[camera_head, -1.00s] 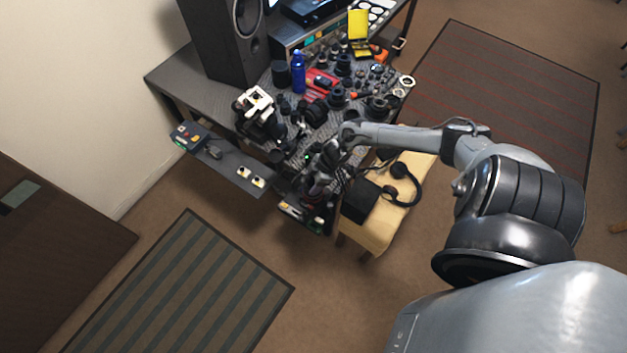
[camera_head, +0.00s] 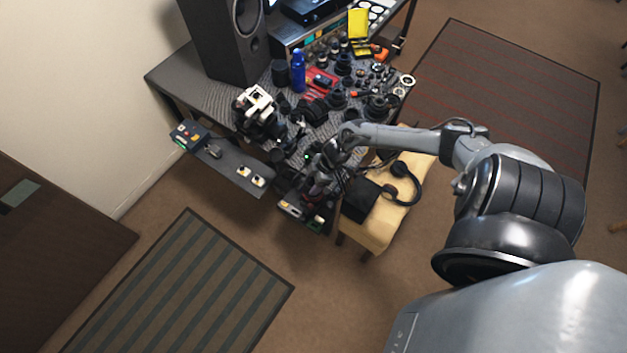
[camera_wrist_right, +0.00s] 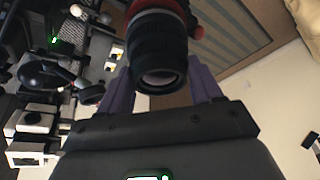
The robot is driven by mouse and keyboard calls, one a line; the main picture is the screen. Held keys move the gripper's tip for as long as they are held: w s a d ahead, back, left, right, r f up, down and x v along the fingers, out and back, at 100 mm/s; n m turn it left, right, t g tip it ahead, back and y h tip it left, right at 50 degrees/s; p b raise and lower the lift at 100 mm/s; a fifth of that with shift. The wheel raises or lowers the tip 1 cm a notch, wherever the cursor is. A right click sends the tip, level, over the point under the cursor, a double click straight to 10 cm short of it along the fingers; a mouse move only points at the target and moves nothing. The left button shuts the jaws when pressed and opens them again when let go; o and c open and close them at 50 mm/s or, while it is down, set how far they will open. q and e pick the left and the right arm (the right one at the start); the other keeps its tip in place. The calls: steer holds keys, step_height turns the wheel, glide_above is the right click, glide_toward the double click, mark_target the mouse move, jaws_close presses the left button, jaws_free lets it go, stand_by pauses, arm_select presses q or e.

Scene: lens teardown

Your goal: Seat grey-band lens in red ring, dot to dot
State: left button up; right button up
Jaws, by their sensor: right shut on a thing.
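A black lens (camera_wrist_right: 157,45) with a ribbed barrel stands between the two purple fingers of my right gripper (camera_wrist_right: 162,92) in the right wrist view. The gripper is shut on it. The lens's glass end faces the camera. A red ring (camera_wrist_right: 197,32) shows at the lens's far end; whether the lens is seated in it cannot be told. No grey band or alignment dots can be made out. In the head view my right gripper (camera_head: 319,184) is small and dark near the table's front edge. My left gripper is not in view.
The table (camera_head: 215,80) is crowded with dark lens parts, a blue bottle (camera_head: 298,75) and a yellow box (camera_head: 358,28). A dark shelf (camera_head: 232,168) with small devices is left of the gripper. A headset (camera_head: 408,185) lies on a tan seat (camera_head: 372,232) to the right.

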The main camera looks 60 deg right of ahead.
steer(key=o, duration=1.3)
steer(key=shift+o, duration=0.2)
steer(key=p+v, duration=0.1)
steer(key=v, duration=0.9)
steer(key=shift+r, duration=0.35)
steer(key=shift+s+d, duration=0.1)
